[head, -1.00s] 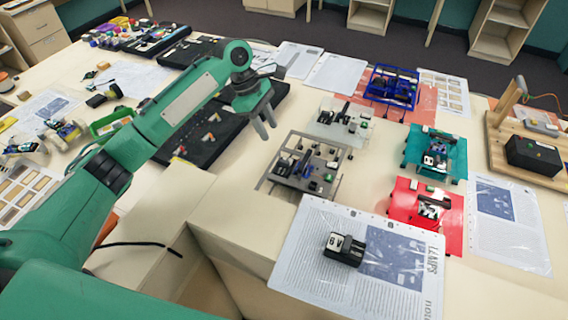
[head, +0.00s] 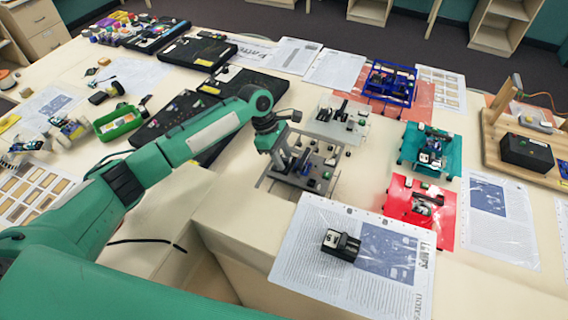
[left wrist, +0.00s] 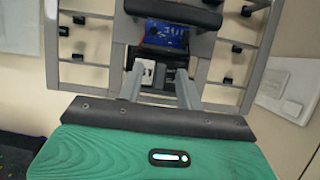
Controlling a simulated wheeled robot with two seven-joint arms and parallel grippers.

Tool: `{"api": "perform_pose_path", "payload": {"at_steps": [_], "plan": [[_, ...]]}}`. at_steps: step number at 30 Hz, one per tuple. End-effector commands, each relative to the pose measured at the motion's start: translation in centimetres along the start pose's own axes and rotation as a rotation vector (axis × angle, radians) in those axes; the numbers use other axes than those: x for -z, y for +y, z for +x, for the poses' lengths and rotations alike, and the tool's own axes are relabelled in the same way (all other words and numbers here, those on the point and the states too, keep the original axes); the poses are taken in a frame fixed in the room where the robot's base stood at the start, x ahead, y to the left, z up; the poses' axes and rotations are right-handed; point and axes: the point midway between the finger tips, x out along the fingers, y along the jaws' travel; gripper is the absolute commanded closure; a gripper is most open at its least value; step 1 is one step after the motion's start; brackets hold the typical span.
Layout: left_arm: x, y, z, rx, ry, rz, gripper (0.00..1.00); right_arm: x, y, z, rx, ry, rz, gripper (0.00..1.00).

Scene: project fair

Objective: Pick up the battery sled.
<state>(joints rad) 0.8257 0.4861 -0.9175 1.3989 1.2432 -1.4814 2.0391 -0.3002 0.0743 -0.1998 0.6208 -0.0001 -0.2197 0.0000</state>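My left gripper (head: 291,163) is low over the grey frame chassis (head: 322,181) and partly hides it. In the left wrist view its two fingers (left wrist: 158,78) are apart and point into the grey frame (left wrist: 209,70). A blue labelled block (left wrist: 166,34) lies in the frame just beyond the fingertips, under a dark bar. A small white part (left wrist: 147,68) shows between the fingers; I cannot tell whether they touch it. A black block with a white marked end (head: 341,244) lies on a printed sheet at the front. I cannot tell which block is the battery sled.
A teal chassis (head: 432,150), a red one (head: 420,210), a blue frame (head: 390,84) and a clear plate (head: 340,118) stand nearby on the table. Black trays (head: 170,117) lie to the left. A wooden stand with a black box (head: 526,152) is at the right.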

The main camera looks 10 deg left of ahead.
Motion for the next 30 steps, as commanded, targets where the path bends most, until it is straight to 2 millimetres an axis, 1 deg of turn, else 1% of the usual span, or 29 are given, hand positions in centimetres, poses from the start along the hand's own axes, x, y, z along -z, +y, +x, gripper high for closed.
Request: {"api": "perform_pose_path", "payload": {"at_steps": [3,5,6,9,18,23,26,30], "plan": [[0.0,0.0,0.0,0.0,0.0,0.0,0.64,-0.1,0.1,0.1,0.0,-0.001,0.0,0.64],[0.0,0.0,0.0,0.0,0.0,0.0,0.75,-0.1,0.1,0.1,-0.001,-0.001,0.0,0.64],[0.0,0.0,0.0,0.0,0.0,0.0,0.83,-0.1,0.1,0.1,-0.002,-0.001,-0.001,0.64],[0.0,0.0,0.0,0.0,0.0,0.0,1.0,-0.1,0.3,0.0,-0.003,-0.002,-0.001,0.64],[0.0,0.0,-0.1,-0.001,0.0,0.0,1.0,-0.2,0.8,0.0,-0.008,-0.003,-0.003,0.64],[-0.3,0.1,-0.6,-0.002,-0.001,0.0,1.0,-0.3,0.8,0.2,-0.008,-0.003,-0.003,0.64],[-0.6,0.1,-1.5,-0.001,-0.001,0.001,1.0,-0.3,0.8,0.5,-0.008,-0.003,-0.003,0.64],[-1.5,0.1,-3.7,-0.005,-0.001,0.002,1.0,-0.3,0.8,1.1,-0.008,-0.003,-0.003,0.64]]}}
